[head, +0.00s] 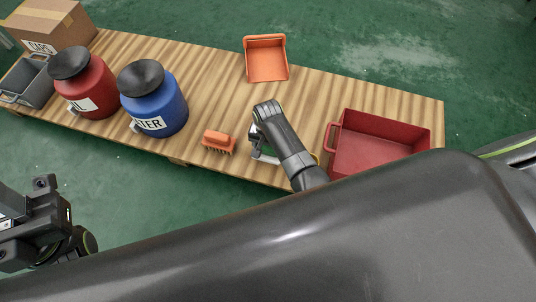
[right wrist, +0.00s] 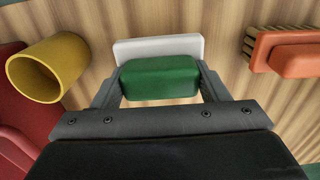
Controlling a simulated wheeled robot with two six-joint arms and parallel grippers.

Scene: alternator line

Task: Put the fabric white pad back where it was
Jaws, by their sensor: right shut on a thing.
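The white pad (right wrist: 160,47) has a green block-shaped grip (right wrist: 160,78) on it. In the right wrist view the two fingers of my right gripper (right wrist: 160,88) are shut on the green block, one at each end. In the head view my right gripper (head: 262,140) is over the table's near edge, and only a bit of the white pad (head: 256,152) shows beside it. I cannot tell whether the pad touches the wood. My left gripper (head: 52,215) is at the lower left, off the table; its jaws do not show clearly.
On the wooden table (head: 210,85), an orange brush (head: 219,141) lies left of the pad and a red bin (head: 375,158) stands right. A yellow cylinder (right wrist: 48,68) is near that bin. An orange dustpan (head: 266,62), blue jug (head: 160,105) and red jug (head: 90,88) stand farther off.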

